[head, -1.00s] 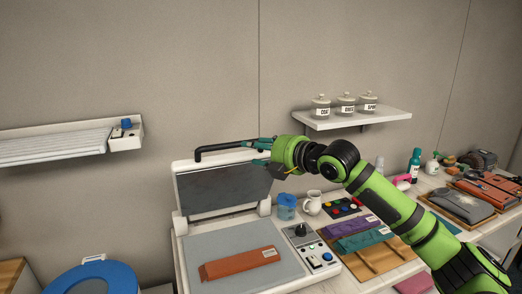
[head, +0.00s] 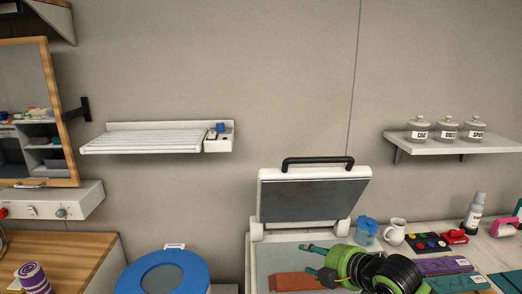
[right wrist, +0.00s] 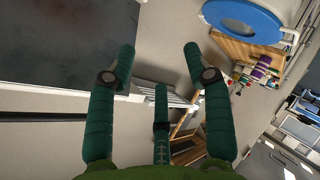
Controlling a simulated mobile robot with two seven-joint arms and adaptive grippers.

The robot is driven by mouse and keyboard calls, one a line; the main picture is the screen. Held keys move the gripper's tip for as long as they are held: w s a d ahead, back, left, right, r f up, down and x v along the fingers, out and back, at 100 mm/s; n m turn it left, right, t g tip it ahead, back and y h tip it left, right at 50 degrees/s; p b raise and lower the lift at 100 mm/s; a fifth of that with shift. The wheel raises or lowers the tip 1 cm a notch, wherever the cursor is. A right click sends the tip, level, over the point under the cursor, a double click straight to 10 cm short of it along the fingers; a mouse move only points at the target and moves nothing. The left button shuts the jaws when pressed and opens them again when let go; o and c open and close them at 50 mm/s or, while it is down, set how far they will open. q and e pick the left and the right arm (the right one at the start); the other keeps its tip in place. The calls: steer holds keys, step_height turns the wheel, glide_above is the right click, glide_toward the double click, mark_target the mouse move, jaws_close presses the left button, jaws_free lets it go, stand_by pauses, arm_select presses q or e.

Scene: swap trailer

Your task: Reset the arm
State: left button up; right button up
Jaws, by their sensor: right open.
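My right gripper (head: 308,262) is low in the head view, over the grey bed of an opened press. Its green fingers are spread and empty, and they also show apart in the right wrist view (right wrist: 160,68). The press lid (head: 310,200) stands raised behind the gripper, its black handle (head: 317,160) on top and clear of the fingers. The dark plate of the lid fills the upper left of the right wrist view (right wrist: 60,50). An orange folded cloth (head: 292,281) lies on the bed, partly hidden by the gripper. My left gripper is not in view.
A blue-rimmed round bin (head: 190,262) stands left of the press. A blue-lidded jar (head: 367,228), a white mug (head: 396,233) and a paint palette (head: 427,242) are to its right. A wall rack (head: 140,142) and a jar shelf (head: 455,145) hang above.

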steer(key=s+f+m+g+h, duration=0.25)
steer(key=s+f+m, duration=0.45)
steer(key=s+f, duration=0.8)
steer(key=s+d+f+m+g+h, duration=0.1)
steer(key=s+d+f+m+g, duration=0.15)
steer(key=s, duration=0.35)
steer(key=s+d+f+m+g+h, duration=0.1)
steer(key=s+f+m, duration=0.1)
steer(key=s+m, duration=0.3)
steer(key=s+d+f+m+g+h, duration=0.1)
steer(key=s+d+f+m, duration=0.1)
steer(key=s, duration=0.5)
step_height(320, 180, down, 25)
steer(key=s+g+b, duration=0.2)
steer(key=s, duration=0.1)
steer(key=s+d+f+b, duration=0.2)
steer(key=s+d+f, duration=0.1)
steer(key=s+f, duration=1.2)
steer(key=shift+s+d+f+n+g+h, duration=0.15)
steer(key=shift+s+f+n+g+h, duration=0.25)
steer(key=shift+f, duration=0.55)
